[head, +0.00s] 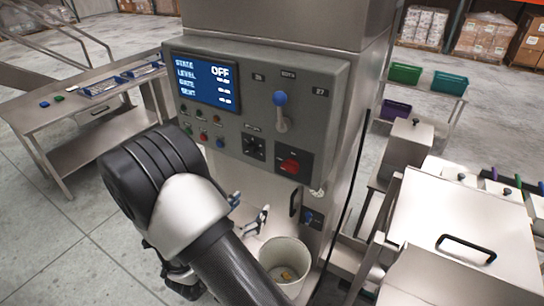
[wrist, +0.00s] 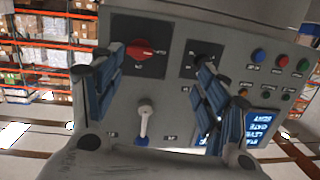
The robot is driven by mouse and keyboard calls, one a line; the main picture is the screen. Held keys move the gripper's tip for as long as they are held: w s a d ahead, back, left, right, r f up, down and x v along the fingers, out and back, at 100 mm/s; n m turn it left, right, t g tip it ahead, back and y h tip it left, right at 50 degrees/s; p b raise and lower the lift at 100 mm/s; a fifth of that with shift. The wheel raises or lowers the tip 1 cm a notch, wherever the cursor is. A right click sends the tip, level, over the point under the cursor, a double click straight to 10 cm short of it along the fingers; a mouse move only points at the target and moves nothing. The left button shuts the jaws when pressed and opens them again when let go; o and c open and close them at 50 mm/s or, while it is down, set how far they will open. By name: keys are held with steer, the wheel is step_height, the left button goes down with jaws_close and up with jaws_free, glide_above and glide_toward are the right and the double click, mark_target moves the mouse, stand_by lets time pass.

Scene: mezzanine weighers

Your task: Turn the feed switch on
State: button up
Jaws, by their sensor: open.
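A grey control panel (head: 235,122) faces me on a steel column. Its screen (head: 207,84) reads STATE OFF. A lever with a blue knob (head: 281,100) points up on the panel; in the wrist view this lever (wrist: 145,122) shows upside down. A red rotary knob (head: 290,166) and a black dial (head: 254,147) sit below it. The labels are too small to tell which is the feed switch. My gripper (head: 250,211) is open and empty, below the panel. In the wrist view its fingers (wrist: 158,78) are spread before the panel, apart from the lever.
A white bucket (head: 286,268) stands below the panel, close to my gripper. A small blue switch (head: 308,217) is on the column beside a black handle. A steel table (head: 110,120) is at left; steel bins (head: 460,230) crowd the right.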

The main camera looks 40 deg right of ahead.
steer(key=s+r+h, duration=0.1)
steer(key=s+h, duration=0.1)
steer(key=p, duration=0.3)
glide_toward(288, 170)
steer(key=x, duration=0.8)
steer(key=shift+w+d+f, duration=0.1)
steer(key=shift+w+d, duration=0.1)
steer(key=shift+d, duration=0.05)
steer(key=shift+c, duration=0.3)
steer(key=shift+g, duration=0.3)
steer(key=c, duration=1)
